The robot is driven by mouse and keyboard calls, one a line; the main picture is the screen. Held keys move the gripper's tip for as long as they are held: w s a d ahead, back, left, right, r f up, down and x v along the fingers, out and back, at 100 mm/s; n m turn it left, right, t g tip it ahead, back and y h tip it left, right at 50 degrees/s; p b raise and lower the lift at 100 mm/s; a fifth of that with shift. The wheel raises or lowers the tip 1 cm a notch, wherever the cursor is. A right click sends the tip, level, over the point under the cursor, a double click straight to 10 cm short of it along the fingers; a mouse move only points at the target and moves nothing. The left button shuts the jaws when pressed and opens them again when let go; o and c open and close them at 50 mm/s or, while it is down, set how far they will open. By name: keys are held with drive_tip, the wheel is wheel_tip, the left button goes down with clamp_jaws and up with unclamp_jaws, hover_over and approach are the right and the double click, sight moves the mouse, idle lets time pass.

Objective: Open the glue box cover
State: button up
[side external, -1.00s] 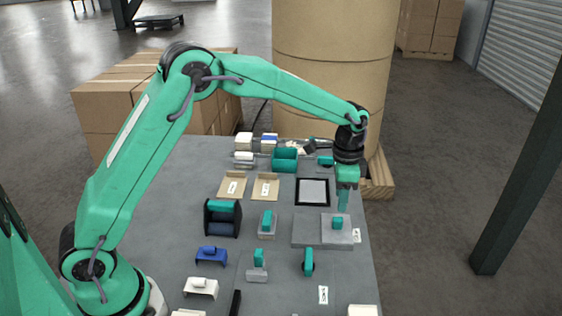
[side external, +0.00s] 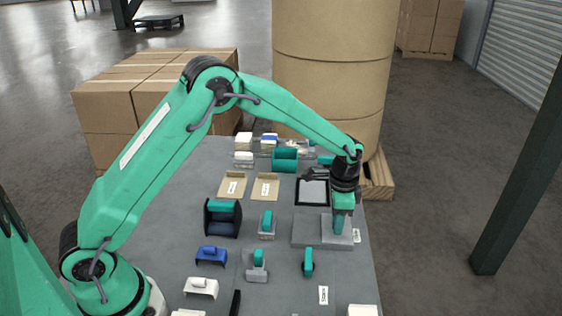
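A grey square cover (side external: 344,241), which I take to be the glue box cover, sits on the right part of a flat grey plate (side external: 306,231) at the right side of the bench. In the earlier frame a teal knob shows on top of it; now my gripper hides that knob. My gripper (side external: 339,224) points straight down over the cover, with its teal fingers at the height of the knob. The fingers and the knob share a colour and overlap, so I cannot tell whether they are open or shut on it.
A black-framed pad (side external: 312,192) lies just behind the plate. A black stand with a teal roller (side external: 222,218) is to the left. A large kraft roll (side external: 330,70) rises behind the bench.

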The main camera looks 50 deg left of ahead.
clamp_jaws()
idle(0.3)
drive_tip(key=shift+s+a, duration=2.7)
drive_tip(key=shift+a, duration=0.05)
unclamp_jaws()
